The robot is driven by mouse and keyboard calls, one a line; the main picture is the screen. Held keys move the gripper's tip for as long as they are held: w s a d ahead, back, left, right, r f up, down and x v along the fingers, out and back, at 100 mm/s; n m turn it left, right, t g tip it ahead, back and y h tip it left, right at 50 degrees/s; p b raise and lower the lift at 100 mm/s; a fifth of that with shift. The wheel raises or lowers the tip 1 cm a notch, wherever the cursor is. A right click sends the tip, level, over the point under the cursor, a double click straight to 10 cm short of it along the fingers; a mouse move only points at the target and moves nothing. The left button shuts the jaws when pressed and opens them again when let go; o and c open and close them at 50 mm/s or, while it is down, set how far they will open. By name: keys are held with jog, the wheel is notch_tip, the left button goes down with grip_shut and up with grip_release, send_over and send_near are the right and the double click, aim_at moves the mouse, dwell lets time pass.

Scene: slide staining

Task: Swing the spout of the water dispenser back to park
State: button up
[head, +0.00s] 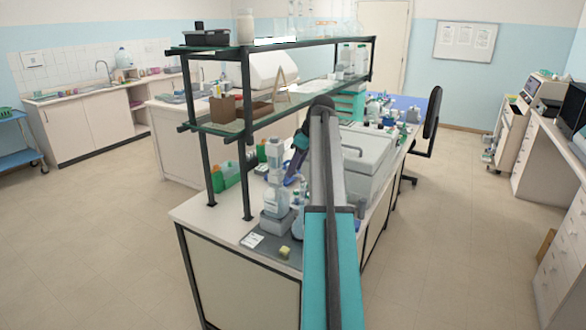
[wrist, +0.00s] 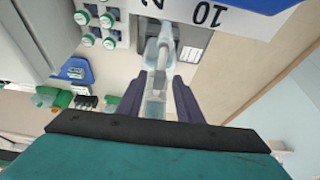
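In the wrist view my gripper (wrist: 160,78) has its two dark purple fingers on either side of a pale, translucent upright piece (wrist: 156,55), which looks like the dispenser's spout. The fingers are very close to it; I cannot tell whether they touch it. Its upper end meets a grey-and-white body marked with numbers (wrist: 205,14). In the head view my teal arm covers much of the bench, and the dark purple gripper (head: 296,166) shows just left of it. It is beside a white bottle-like apparatus (head: 275,172), probably the water dispenser. The spout is not clear there.
A two-tier glass shelf (head: 240,128) stands over the bench, left of the gripper. A grey lidded box (head: 362,152) is to the right. A green container (head: 228,174) is under the shelf. A small yellow item (head: 284,251) lies near the front edge.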

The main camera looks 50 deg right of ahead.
jog(key=shift+c, duration=0.2)
grip_shut()
jog(key=shift+s+d, duration=0.1)
